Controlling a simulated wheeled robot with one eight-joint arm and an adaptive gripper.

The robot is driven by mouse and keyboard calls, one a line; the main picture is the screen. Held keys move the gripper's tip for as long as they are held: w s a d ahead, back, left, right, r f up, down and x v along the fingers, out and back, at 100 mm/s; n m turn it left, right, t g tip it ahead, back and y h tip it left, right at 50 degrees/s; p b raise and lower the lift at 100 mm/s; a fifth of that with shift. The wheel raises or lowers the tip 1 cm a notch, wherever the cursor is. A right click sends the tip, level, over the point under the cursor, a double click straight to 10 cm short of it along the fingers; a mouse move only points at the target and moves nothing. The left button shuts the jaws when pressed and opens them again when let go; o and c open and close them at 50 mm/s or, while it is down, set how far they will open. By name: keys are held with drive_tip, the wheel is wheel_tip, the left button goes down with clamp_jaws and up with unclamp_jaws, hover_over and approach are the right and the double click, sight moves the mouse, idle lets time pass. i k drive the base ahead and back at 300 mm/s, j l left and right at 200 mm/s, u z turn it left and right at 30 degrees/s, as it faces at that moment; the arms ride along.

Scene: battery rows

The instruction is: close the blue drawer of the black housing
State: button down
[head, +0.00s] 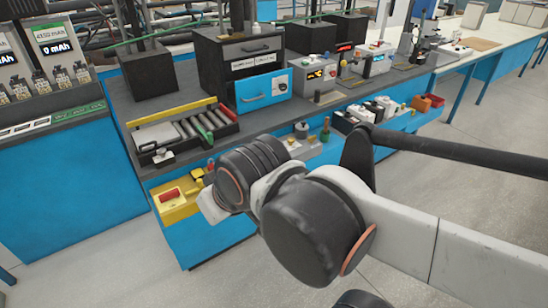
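The black housing (217,55) stands on the dark bench top at the upper middle of the head view. Its blue drawer (251,88) is at the lower front, with a pale handle on its face. The drawer front stands forward of the housing, so it looks partly open; how far is hard to judge. My arm crosses the lower right and its wrist is in front of the bench, below and apart from the drawer. My gripper is not visible; the wrist hides what lies beyond it.
A tray of cylindrical cells (190,130) lies left of the drawer. A yellow box (175,201) with a red top is on the lower front ledge. Grey instruments (316,77) stand close to the drawer's right. Bare bench top lies in front of the drawer.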

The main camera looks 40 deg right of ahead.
sight(253, 94)
drive_tip(key=l+z, duration=0.3)
drive_tip(key=l, duration=0.15)
drive_tip(key=i+l+z, duration=0.15)
drive_tip(key=l+z, duration=0.15)
drive_tip(key=i+l+z, duration=0.15)
drive_tip(key=l+z, duration=0.15)
drive_tip(key=l, duration=0.2)
